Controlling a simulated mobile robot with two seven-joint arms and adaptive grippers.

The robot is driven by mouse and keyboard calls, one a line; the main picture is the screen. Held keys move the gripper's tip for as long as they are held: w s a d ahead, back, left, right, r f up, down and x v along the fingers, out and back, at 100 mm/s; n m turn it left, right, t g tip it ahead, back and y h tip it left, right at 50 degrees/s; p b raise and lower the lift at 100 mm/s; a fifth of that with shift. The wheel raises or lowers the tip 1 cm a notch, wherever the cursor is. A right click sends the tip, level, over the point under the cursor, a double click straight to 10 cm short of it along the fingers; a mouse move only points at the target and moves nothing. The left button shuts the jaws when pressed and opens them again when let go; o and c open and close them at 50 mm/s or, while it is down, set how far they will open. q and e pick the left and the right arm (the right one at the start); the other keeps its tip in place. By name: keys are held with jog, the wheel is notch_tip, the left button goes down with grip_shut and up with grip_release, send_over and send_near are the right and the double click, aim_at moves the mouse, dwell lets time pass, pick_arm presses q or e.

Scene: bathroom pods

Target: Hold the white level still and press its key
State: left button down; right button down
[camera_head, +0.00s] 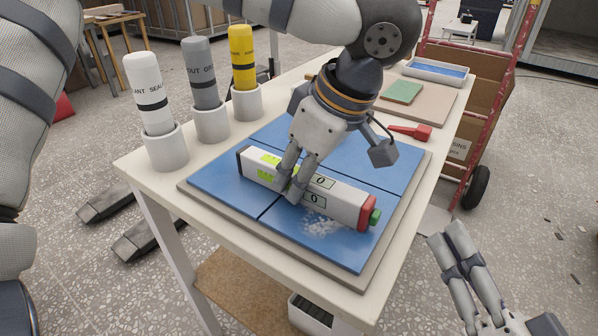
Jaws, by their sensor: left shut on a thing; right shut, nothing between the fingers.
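The white level (343,203) lies on blue tiles, running from upper left to lower right. It has yellow-green vials and two small displays that each seem to read 0. Its right end has a red collar (365,212) with a green key (375,217) sticking out. My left gripper (289,190) reaches down from above and is shut on the level near its middle, hiding part of its top and side. My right gripper (447,236) is shut and empty, beyond the table's right edge and apart from the key.
The blue tiles (215,185) lie on a board on the table (128,162). White, grey (203,75) and yellow tubes stand in cups at the left. A red tool (411,132), a green pad (401,92) and a tray (435,70) are at the back. A red hand truck (508,85) stands right.

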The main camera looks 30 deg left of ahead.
dwell(0.3)
pick_arm(q)
jog(key=c, duration=1.2)
grip_release()
jog(key=shift+c, duration=0.2)
